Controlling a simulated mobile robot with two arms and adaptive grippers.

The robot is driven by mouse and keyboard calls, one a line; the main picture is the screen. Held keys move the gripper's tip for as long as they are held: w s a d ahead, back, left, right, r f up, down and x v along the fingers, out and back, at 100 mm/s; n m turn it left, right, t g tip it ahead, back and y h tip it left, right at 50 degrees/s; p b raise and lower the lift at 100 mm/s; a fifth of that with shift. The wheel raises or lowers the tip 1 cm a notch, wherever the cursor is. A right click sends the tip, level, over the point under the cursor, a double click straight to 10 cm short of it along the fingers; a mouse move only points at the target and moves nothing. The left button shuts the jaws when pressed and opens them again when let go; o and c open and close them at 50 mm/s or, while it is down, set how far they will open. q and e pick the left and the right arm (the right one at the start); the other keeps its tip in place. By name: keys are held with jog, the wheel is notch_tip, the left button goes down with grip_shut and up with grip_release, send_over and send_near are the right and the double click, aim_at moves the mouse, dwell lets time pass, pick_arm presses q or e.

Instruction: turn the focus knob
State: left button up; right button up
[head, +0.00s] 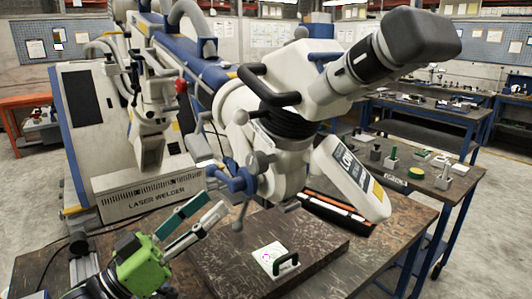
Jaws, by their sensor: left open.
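A large white-and-blue microscope arm (300,75) with black eyepieces (415,38) hangs over the wooden bench. On its lower left side are a blue clamp knob (240,181) and grey ball-ended levers (240,117). I cannot tell for sure which of these is the focus knob. My left gripper (214,202), with a green body, comes in from the lower left. It is open and its fingers point up and right, towards the blue knob. The fingertips appear close to it, with no clear contact. My right gripper is out of view.
A wooden board (215,268) on the bench holds a white plate (268,256) with a black handle (286,264). The laser welder cabinet (150,185) stands behind on the left. A side table (455,195) with small parts is at right. A hanging white panel (347,175) is near the microscope.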

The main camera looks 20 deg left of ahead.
aim_at(251, 168)
pick_arm(q)
jog(key=p+x, duration=0.1)
jog(key=x, duration=0.2)
jog(key=p+x, duration=0.2)
jog(key=x, duration=0.2)
jog(key=shift+w+r, duration=0.25)
jog(key=shift+r, duration=0.1)
jog(key=p+x, duration=0.1)
jog(key=x, duration=0.4)
jog(key=shift+w+d+p, duration=0.15)
jog(key=shift+p, duration=0.25)
jog(key=shift+w+d, duration=0.3)
jog(key=shift+w, duration=0.05)
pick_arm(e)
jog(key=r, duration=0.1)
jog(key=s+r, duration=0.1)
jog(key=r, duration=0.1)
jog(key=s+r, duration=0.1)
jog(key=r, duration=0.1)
pick_arm(q)
jog(key=c, duration=1.1)
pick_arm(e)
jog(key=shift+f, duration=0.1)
